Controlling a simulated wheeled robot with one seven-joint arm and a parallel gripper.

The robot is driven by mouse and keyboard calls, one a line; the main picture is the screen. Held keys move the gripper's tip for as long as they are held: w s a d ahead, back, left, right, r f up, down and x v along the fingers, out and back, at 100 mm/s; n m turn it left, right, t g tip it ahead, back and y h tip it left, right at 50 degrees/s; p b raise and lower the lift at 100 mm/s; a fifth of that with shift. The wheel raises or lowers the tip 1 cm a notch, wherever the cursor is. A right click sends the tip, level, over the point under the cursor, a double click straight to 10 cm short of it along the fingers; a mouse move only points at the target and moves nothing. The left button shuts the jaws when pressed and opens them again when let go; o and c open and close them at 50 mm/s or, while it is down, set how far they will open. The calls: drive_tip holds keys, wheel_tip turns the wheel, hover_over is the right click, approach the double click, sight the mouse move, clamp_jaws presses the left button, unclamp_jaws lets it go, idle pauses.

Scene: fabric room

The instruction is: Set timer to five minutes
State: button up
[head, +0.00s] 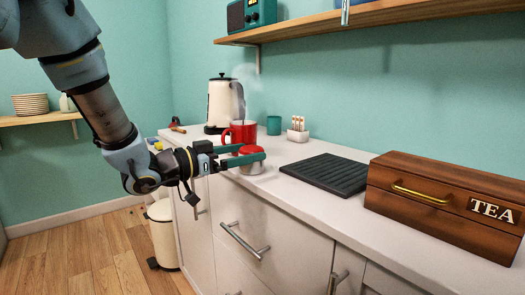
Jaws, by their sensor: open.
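A small round object with a red top and a pale base (251,168), which looks like the timer, sits near the front edge of the white counter. Its markings are too small to read. My gripper (253,152) reaches in from the left at the height of the red top. Its two green fingers are open, with the red top showing between them. The near finger hides part of the object, and I cannot tell whether the fingers touch it.
A red mug (243,132) and a steaming kettle (222,104) stand just behind. A green cup (274,125), a white holder (298,135), a dark ridged tray (335,174) and a wooden TEA box (440,203) are farther right. A shelf (330,24) hangs above.

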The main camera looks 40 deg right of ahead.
drive_tip(key=shift+s+d, duration=0.2)
drive_tip(key=shift+d, duration=1.15)
drive_tip(key=shift+s+d, duration=0.2)
drive_tip(key=shift+d, duration=1.15)
drive_tip(key=shift+c, duration=0.4)
drive_tip(key=c, duration=1.2)
drive_tip(key=shift+r+m+g+p, duration=0.15)
drive_tip(key=shift+m+g+p, duration=0.35)
drive_tip(key=shift+g+p, duration=0.2)
drive_tip(key=shift+s+a+m+g, duration=0.1)
drive_tip(key=shift+s+m+g, duration=0.15)
drive_tip(key=shift+g, duration=0.25)
